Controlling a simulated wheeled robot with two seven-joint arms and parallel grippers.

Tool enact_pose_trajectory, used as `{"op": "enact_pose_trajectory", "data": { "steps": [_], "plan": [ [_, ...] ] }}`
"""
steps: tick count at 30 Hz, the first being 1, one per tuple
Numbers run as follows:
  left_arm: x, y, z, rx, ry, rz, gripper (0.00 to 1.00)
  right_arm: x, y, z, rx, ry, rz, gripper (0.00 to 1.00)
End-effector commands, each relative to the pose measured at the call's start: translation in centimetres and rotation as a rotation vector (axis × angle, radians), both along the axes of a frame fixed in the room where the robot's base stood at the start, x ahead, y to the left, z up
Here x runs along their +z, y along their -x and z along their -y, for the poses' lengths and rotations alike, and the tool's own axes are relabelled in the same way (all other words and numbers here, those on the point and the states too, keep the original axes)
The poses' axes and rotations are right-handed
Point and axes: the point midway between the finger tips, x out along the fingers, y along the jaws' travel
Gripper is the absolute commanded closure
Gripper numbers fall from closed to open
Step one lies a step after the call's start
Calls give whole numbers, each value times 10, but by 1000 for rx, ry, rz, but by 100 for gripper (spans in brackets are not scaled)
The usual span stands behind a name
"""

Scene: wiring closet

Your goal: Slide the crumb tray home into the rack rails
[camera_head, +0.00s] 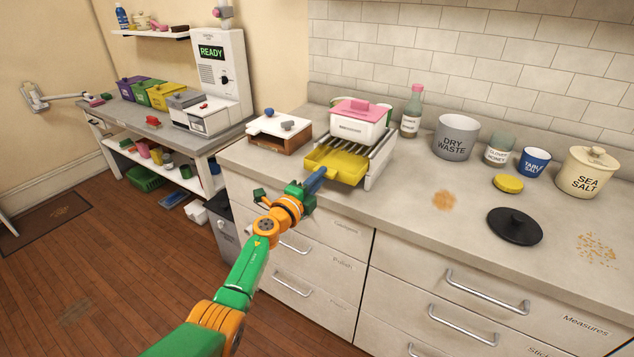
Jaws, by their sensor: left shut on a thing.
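The yellow crumb tray (350,174) is at the front of the white rack (377,170) on the counter. Part of the tray lies between the rack's side rails, and its front end is towards me. A blue bar (316,180), seemingly its handle, sticks out at the near left corner over the counter's front edge. My left gripper (306,192) is shut on this handle; its fingertips are small and partly hidden. A white box with a pink lid (360,119) stands on the back of the rack and hides the rails there. My right gripper is not in view.
A white-topped wooden box (280,131) stands close left of the rack. A bottle (412,112) and the dry waste pot (456,137) stand to the right. A black lid (514,226) lies farther right. Drawers with handles (487,292) are below the counter.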

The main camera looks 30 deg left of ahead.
Motion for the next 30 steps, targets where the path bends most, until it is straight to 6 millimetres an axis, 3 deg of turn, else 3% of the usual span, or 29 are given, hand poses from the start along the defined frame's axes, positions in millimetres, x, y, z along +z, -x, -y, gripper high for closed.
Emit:
{"op": "enact_pose_trajectory", "data": {
  "steps": [18, 30],
  "plan": [
    [0, -18, 1, 2, -1, 2, 100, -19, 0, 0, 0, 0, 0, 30],
    [1, -20, 1, 2, -1, 1, 100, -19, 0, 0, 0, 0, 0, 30]
  ]
}}
